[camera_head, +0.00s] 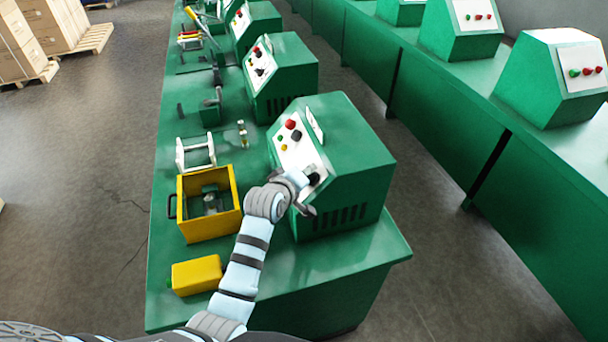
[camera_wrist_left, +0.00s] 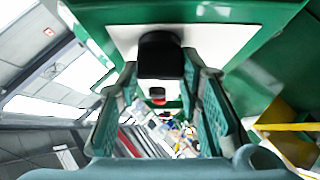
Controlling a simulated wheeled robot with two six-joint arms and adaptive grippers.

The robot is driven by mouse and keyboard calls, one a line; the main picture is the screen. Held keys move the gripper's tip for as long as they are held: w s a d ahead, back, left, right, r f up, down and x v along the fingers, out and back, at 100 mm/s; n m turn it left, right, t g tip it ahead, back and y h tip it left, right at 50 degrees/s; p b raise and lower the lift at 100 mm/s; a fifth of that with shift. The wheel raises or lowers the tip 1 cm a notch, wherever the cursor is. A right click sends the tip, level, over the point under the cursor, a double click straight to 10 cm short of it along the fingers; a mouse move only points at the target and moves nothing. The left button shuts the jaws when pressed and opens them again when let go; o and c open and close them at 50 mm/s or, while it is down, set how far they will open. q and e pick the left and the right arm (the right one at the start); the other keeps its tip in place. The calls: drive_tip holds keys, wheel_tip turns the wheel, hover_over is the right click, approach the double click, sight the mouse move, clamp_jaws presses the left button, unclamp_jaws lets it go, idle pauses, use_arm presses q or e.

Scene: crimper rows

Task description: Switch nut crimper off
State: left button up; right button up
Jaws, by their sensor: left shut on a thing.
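The nearest green crimper machine (camera_head: 345,150) stands on the green bench, with a white sloped control panel (camera_head: 288,155). A black knob (camera_head: 314,179) is low on this panel, and it also shows in the left wrist view (camera_wrist_left: 160,54). My left gripper (camera_head: 306,194) is at the panel, shut on the black knob. In the left wrist view its fingers (camera_wrist_left: 160,74) stand on either side of the knob. Higher on the panel are a red button (camera_head: 291,124), another black knob (camera_head: 297,135) and small green and yellow buttons. My right gripper is not in view.
A yellow open box (camera_head: 233,221), a yellow block (camera_head: 197,274) and a white frame (camera_head: 180,156) are on the bench left of the machine. More green machines (camera_head: 281,78) stand behind it. A second bench (camera_head: 425,130) runs along the right, across a floor gap.

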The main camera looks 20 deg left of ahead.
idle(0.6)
use_arm(q)
drive_tip(key=o, duration=1.2)
drive_tip(key=shift+c, duration=0.2)
drive_tip(key=v, duration=1.2)
drive_tip(key=shift+r, duration=0.2)
drive_tip(key=shift+w, duration=0.15)
